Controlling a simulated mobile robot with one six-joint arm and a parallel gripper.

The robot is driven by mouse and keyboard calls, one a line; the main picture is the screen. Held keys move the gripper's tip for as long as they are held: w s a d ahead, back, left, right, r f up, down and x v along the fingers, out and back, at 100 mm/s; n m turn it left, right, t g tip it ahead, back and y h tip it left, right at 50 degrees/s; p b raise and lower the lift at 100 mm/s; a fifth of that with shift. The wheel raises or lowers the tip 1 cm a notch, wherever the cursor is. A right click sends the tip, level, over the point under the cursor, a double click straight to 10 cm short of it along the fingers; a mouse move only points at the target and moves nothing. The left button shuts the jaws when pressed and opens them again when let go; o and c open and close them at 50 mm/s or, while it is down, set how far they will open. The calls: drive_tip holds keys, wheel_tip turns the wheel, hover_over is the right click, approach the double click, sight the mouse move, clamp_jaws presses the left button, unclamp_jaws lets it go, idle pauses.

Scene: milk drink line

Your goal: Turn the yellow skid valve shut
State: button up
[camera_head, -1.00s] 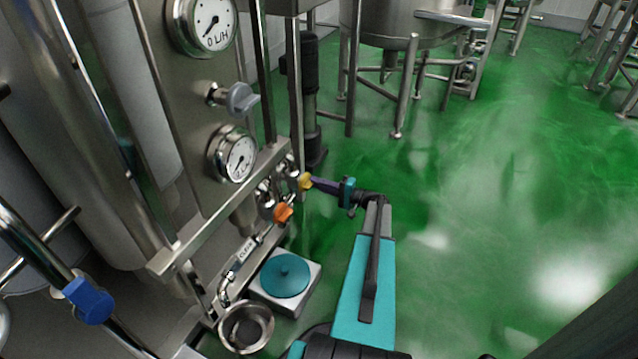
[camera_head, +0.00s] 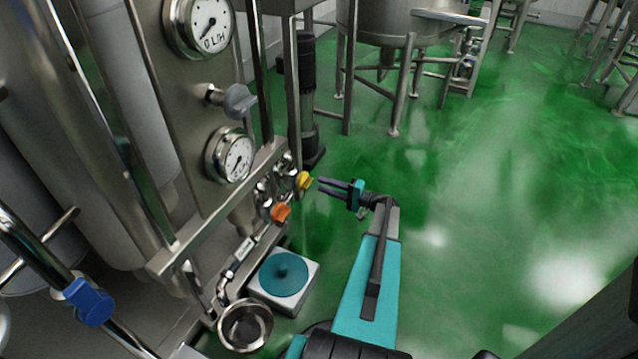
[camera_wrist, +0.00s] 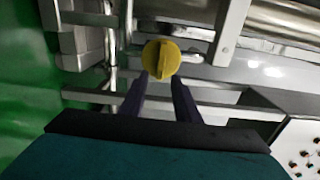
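The yellow skid valve (camera_head: 304,180) is a small yellow knob on the lower pipework of the skid. It also shows in the wrist view (camera_wrist: 161,60), straight ahead of the fingers, with its raised grip bar standing nearly upright in that picture. My gripper (camera_head: 320,184) is just to the right of the knob in the head view, with a small gap between them. Its two dark fingers (camera_wrist: 160,84) are apart and empty, pointing at the knob from both sides of its lower edge. Nothing hides the knob's face.
An orange knob (camera_head: 281,212) sits below and left of the yellow one. A teal-topped scale (camera_head: 285,275) and a steel bowl (camera_head: 246,325) stand below. Gauges (camera_head: 230,155) and a grey knob (camera_head: 239,101) are on the panel above. Green floor (camera_head: 480,200) is free to the right.

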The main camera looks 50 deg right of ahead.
drive_tip(key=p+v, duration=0.1)
drive_tip(key=v, duration=0.8)
drive_tip(key=shift+s+p, duration=0.35)
drive_tip(key=shift+s, duration=0.05)
drive_tip(key=shift+d, duration=0.1)
